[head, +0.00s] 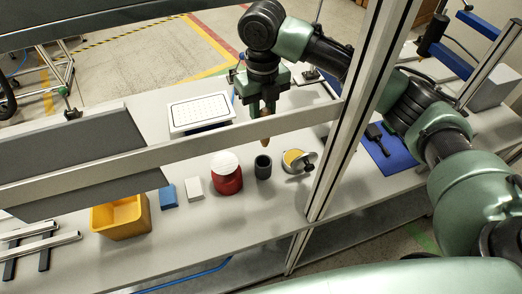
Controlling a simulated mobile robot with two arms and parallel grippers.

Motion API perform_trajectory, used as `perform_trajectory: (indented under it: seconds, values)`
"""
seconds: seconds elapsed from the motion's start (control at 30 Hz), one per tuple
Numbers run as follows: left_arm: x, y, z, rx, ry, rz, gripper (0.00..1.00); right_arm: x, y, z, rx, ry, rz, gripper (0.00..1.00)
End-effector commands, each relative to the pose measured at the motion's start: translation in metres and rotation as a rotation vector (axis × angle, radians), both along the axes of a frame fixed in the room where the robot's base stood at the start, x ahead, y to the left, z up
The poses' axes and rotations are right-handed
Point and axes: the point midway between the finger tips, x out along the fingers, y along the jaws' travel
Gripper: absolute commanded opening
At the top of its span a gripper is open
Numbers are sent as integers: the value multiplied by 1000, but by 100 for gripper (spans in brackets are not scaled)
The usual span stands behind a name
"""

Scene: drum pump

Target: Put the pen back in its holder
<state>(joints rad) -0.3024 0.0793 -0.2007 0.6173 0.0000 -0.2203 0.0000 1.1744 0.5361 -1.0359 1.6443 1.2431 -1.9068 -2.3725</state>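My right gripper (265,108) points down over the middle of the bench, its arm coming in from the right. It appears shut on a slim orange-brown thing, probably the pen (266,140), whose lower end shows below a metal rail. The rail hides part of the pen and fingertips. A dark grey open cup (263,168), probably the holder, stands upright on the bench just below the pen's end in the picture. The pen's tip seems above the cup's rim, apart from it. My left gripper is not in view.
A red jar with a white lid (227,180) stands left of the cup, and a metal pot with yellow contents (293,160) right of it. A yellow bin (122,216), blue block (168,197) and white block (194,189) lie further left. Frame bars (345,110) cross in front.

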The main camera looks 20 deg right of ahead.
Motion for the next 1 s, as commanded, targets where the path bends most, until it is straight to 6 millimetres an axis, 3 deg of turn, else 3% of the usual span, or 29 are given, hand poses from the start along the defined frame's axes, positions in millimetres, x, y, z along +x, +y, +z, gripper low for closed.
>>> perform_trajectory:
  seconds: [0.1,0.3,0.73,1.0]
  values:
    - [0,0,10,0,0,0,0,-1,0,-31,0,6,-2,0]
    - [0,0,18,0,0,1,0,-1,0,-74,0,2,-2,0]
    - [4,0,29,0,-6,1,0,-1,1,-125,1,2,-1,0]
    - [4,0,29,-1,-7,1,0,0,0,-132,0,-2,-1,0]
